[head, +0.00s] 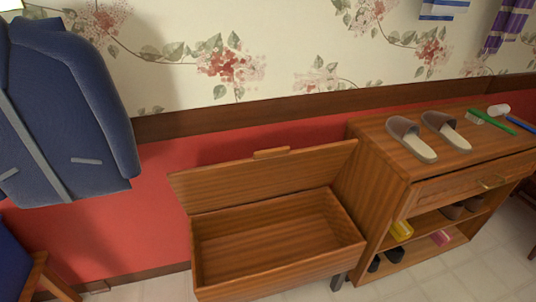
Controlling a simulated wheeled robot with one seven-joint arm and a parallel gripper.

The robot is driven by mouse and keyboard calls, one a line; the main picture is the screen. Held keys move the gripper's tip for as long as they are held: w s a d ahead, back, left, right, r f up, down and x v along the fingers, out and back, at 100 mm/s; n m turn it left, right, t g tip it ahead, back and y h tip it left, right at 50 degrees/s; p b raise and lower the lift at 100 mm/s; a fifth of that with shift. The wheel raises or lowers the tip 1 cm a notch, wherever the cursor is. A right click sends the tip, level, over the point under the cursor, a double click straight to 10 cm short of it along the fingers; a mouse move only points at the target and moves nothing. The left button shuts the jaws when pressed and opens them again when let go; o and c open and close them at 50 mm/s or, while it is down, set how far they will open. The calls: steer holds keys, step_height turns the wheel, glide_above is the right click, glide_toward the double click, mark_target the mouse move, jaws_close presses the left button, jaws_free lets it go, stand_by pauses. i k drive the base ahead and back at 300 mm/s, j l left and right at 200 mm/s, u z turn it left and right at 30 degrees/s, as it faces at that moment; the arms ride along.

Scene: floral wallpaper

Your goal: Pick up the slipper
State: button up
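Two slippers lie side by side on top of a wooden cabinet (385,150) at the right. The left slipper (411,139) and the right slipper (446,131) have grey-brown uppers and pale insoles. Their uppers point toward the wall and their open heels face the cabinet's front edge. They look close together but apart. My gripper is not in view, and nothing is seen holding either slipper.
A green brush (490,121), a blue stick-like item (520,123) and a white item (499,110) lie right of the slippers. A wooden chest (280,272) with its lid (265,178) raised stands left of the cabinet. A blue jacket (65,110) hangs left.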

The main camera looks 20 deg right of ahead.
mark_target(406, 132)
steer(key=i+z, duration=0.4)
steer(key=i+j+z, duration=0.25)
steer(key=z, duration=0.15)
steer(key=i+j+z, duration=0.4)
steer(key=l, duration=0.1)
